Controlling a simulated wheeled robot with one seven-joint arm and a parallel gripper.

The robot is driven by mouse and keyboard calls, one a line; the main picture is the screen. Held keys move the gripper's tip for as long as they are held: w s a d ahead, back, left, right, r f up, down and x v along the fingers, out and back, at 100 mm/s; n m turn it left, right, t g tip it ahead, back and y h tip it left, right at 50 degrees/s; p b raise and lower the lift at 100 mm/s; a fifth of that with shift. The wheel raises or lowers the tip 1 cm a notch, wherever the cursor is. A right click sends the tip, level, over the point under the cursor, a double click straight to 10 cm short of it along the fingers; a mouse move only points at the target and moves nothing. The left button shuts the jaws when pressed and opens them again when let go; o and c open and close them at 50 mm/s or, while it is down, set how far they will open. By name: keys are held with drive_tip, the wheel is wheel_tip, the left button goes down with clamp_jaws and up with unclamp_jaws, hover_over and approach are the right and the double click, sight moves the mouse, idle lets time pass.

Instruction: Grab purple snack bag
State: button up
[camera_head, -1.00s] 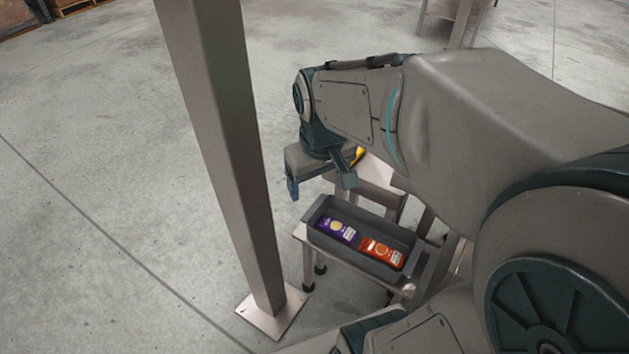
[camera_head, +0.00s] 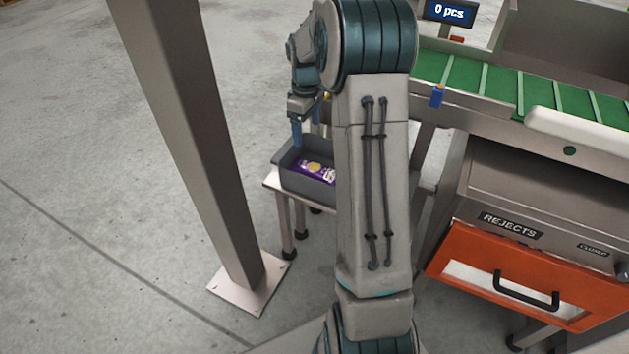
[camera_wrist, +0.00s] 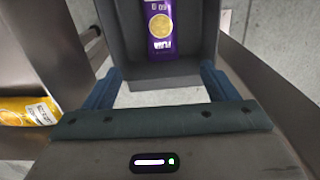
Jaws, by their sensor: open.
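The purple snack bag (camera_head: 316,171) lies in a grey tray (camera_head: 294,180) on a small stand. In the wrist view the purple bag (camera_wrist: 160,30) shows at the top centre, with a yellow round picture on it, inside the tray (camera_wrist: 122,48). My gripper (camera_head: 308,134) is above the tray's left end in the head view. In the wrist view my gripper (camera_wrist: 160,88) has its two blue fingers wide apart with nothing between them, and the bag lies beyond them. My arm hides the right part of the tray.
A yellow bag (camera_wrist: 28,111) lies on a surface left of the tray. A grey post (camera_head: 190,130) stands left of the stand. To the right are a green conveyor (camera_head: 490,82), a counter display (camera_head: 449,12) and an orange rejects drawer (camera_head: 470,272).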

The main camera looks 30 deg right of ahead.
drive_tip(key=b, duration=0.3)
hover_over(309, 165)
drive_tip(key=f, duration=0.6)
drive_tip(key=w+f, duration=0.1)
drive_tip(key=f, duration=0.1)
drive_tip(key=shift+f, duration=0.4)
drive_tip(key=shift+s+f+b, duration=0.2)
drive_tip(key=shift+f+b, duration=0.65)
drive_tip(key=shift+f, duration=0.5)
drive_tip(key=shift+s+f+b, duration=0.2)
drive_tip(key=shift+f+b, duration=0.6)
drive_tip(key=shift+f, duration=0.55)
drive_tip(key=shift+r, duration=0.1)
drive_tip(key=c, duration=1.1)
